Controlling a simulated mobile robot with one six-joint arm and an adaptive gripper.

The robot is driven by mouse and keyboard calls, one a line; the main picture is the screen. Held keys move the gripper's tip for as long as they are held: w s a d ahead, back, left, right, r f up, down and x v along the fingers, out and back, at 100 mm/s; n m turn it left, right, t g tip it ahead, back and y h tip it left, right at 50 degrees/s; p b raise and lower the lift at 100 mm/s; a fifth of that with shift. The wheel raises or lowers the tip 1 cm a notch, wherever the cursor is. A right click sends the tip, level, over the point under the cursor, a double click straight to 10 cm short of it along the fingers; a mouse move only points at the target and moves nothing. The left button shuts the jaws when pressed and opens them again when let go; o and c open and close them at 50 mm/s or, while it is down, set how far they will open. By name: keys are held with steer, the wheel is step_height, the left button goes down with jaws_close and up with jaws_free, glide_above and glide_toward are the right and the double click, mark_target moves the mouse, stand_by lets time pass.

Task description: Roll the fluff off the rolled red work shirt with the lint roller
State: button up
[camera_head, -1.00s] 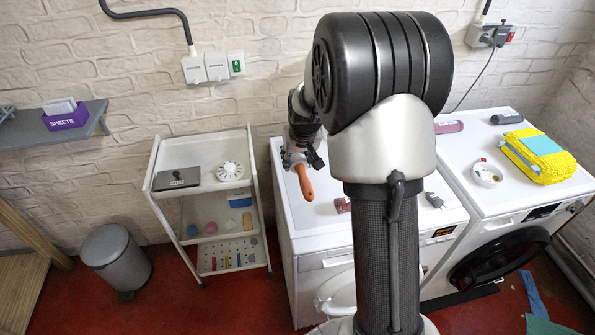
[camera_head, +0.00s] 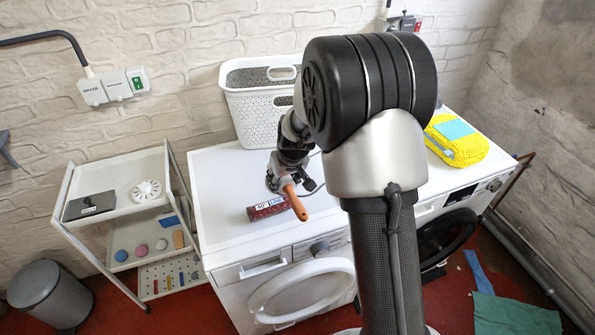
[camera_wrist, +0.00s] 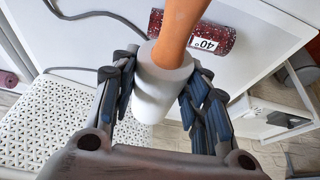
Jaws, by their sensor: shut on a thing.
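The lint roller has an orange handle (camera_head: 296,203) and a white roller head (camera_wrist: 160,90). My gripper (camera_head: 288,183) is shut on the lint roller at its white head, with a dark finger on each side in the wrist view (camera_wrist: 160,78). The handle points down and toward the front in the head view. The rolled red work shirt (camera_head: 268,208) lies on the white machine top, just left of the handle. It also shows in the wrist view (camera_wrist: 212,34), partly behind the handle, with pale specks and a "40°" label. I cannot tell whether handle and shirt touch.
A white perforated basket (camera_head: 250,113) stands at the back of the machine top (camera_head: 222,190). A yellow bundle (camera_head: 456,140) lies on the right machine. A white shelf trolley (camera_head: 115,205) stands left, beside a grey bin (camera_head: 40,293). The machine top left of the shirt is clear.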

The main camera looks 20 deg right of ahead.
steer(key=shift+d+f, duration=0.15)
steer(key=shift+a+f+b, duration=0.25)
steer(key=shift+f+b, duration=0.35)
steer(key=shift+f, duration=0.15)
steer(key=shift+d+f+b, duration=0.1)
steer(key=shift+f+b, duration=1.35)
steer(key=shift+f, duration=0.7)
steer(key=shift+f+b, duration=0.55)
steer(key=shift+b, duration=0.05)
